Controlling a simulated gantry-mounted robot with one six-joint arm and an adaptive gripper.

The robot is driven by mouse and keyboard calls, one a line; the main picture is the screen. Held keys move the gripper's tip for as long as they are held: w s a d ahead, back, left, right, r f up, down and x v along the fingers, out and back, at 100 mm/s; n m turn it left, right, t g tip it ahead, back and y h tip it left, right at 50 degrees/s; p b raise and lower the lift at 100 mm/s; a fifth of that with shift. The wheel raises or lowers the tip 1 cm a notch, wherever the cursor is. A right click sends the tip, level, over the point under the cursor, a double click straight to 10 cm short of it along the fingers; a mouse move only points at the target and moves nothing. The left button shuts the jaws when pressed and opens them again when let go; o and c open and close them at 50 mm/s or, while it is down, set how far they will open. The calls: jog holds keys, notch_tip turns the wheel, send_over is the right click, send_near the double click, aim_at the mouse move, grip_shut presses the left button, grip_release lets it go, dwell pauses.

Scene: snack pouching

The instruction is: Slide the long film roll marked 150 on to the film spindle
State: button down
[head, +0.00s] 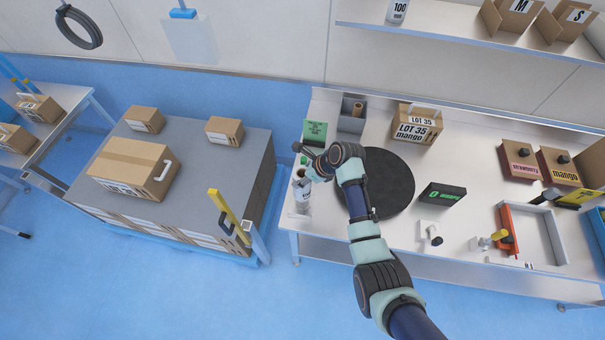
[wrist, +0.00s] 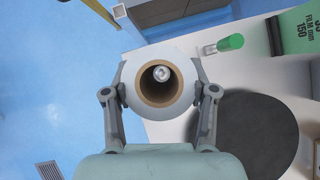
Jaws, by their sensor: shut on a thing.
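The long film roll (wrist: 138,112) is white with a brown cardboard core. In the wrist view I look down on its end, held between the fingers of my gripper (wrist: 160,90), which is shut on it. A round metal tip, the film spindle (wrist: 161,73), shows inside the core, off its middle; how deep it reaches in I cannot tell. In the head view the roll (head: 303,198) stands roughly upright at the table's left end, under my gripper (head: 302,176). The spindle is hidden there. The roll's 150 mark is not readable.
A green card (wrist: 292,35) marked FILM 150 and a green-capped clear piece (wrist: 230,43) are close by. A grey bin (head: 344,104), a black disc (head: 390,180) and a carton (head: 416,131) stand to the right. A pallet stack with a yellow post (head: 226,212) is to the left.

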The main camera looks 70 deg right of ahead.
jog(key=shift+f+b, duration=1.75)
jog(key=shift+f, duration=1.5)
jog(key=shift+c, duration=1.2)
grip_release()
jog(key=v, duration=1.2)
